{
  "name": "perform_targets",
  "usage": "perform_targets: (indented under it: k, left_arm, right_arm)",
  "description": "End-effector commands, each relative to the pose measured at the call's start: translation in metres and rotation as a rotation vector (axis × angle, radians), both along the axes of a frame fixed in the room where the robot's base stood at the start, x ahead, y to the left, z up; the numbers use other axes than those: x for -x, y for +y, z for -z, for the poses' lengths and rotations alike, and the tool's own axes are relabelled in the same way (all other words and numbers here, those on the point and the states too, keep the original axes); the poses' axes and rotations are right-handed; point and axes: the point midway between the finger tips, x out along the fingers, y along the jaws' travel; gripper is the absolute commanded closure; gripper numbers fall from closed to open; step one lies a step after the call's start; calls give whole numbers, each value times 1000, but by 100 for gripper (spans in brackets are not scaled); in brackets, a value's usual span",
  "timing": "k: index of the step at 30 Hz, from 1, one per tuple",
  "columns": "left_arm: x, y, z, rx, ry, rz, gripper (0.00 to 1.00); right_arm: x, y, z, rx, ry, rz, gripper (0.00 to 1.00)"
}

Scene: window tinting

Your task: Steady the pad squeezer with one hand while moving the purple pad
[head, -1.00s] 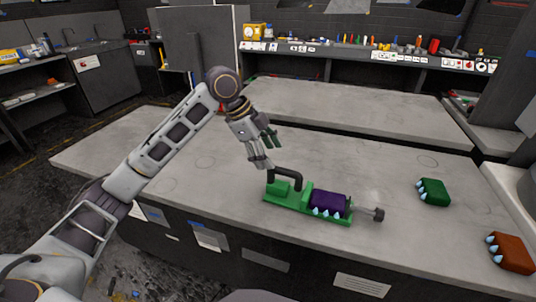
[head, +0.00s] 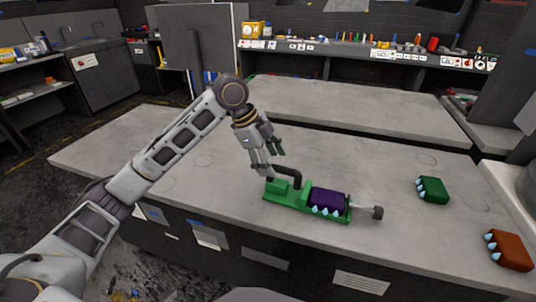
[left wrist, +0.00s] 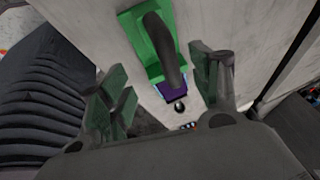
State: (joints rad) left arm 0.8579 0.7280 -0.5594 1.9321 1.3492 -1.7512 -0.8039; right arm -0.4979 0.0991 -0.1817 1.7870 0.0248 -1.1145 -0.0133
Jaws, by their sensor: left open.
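The pad squeezer has a green base (head: 285,204) with a black handle (head: 289,172) and lies on the grey workbench. The purple pad (head: 327,198) sits in its right part, with pale blue droplet shapes along its front side. A rod with a dark knob (head: 377,212) sticks out at the squeezer's right end. My left gripper (head: 268,165) is open and empty, just behind and above the black handle. In the left wrist view the handle (left wrist: 165,48) and green base (left wrist: 132,38) lie beyond the parted fingers, with the purple pad (left wrist: 177,90) partly hidden. My right gripper is not in view.
A green pad (head: 433,191) and an orange pad (head: 509,251) lie on the workbench (head: 400,255) to the right. The bench surface left of the squeezer is clear. A shelf of tools and bottles (head: 372,50) runs along the back.

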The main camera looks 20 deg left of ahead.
Motion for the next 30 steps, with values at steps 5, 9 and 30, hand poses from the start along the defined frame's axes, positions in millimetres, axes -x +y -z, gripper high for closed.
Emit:
perform_targets:
  k: [5, 9, 30]
  left_arm:
    - [-3, -9, 20, 1, 3, 1, 37]
    - [-5, -16, 35, 1, 2, 1, 37]
    - [-14, -37, 85, 1, 0, 0, 37]
  right_arm:
    - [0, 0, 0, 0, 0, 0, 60]
    - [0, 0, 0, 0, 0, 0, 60]
    - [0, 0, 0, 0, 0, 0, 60]
